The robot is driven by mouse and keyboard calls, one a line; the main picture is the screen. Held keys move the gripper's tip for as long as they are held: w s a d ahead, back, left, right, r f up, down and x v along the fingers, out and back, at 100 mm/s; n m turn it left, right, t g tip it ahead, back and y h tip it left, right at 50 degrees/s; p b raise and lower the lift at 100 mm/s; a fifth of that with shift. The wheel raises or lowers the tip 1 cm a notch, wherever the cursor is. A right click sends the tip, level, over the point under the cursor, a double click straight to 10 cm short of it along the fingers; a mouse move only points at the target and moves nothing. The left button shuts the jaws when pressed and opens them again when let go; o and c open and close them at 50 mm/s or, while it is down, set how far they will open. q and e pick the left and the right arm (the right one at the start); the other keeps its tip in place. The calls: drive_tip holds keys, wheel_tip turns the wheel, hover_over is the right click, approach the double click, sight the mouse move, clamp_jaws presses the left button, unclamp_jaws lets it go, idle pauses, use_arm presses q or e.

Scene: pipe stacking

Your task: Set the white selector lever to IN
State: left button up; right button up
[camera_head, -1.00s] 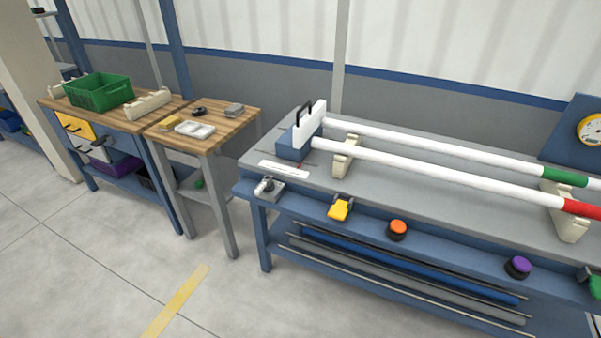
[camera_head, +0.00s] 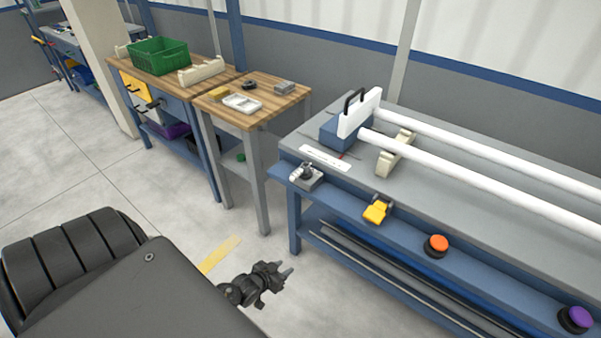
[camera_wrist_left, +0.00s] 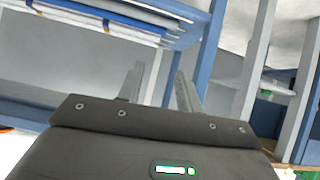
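The selector (camera_head: 306,177) is a small grey box with a short white lever (camera_head: 296,174) on the front ledge of the pipe bench, at its left corner. The lever points to the left; its markings are too small to read. My left gripper (camera_head: 284,271) is in front of the bench, below and to the left of the selector, and apart from it. In the left wrist view its two fingers (camera_wrist_left: 161,85) stand apart with nothing between them. The selector is not visible in that view. My right gripper is not in view.
The pipe bench (camera_head: 440,190) carries white pipes (camera_head: 480,178), a yellow clip-like part (camera_head: 376,211), an orange button (camera_head: 437,243) and a purple button (camera_head: 575,319). A wooden table (camera_head: 262,108) and a green crate (camera_head: 160,56) stand left. Floor between my arm and bench is clear.

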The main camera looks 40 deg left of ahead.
use_arm(q)
drive_tip(key=w+a+r+t, duration=0.2)
drive_tip(key=w+a+r, duration=0.1)
drive_tip(key=r, duration=0.5)
drive_tip(key=w+a+r+t, duration=0.2)
drive_tip(key=w+r, duration=0.2)
drive_tip(key=r, duration=0.4)
drive_tip(key=t, duration=0.3)
approach(302, 170)
drive_tip(key=shift+m, duration=0.3)
drive_tip(key=w, duration=0.9)
drive_tip(key=shift+a+f+p, duration=0.1)
drive_tip(key=shift+a+p, duration=0.1)
drive_tip(key=shift+p, duration=0.15)
clamp_jaws()
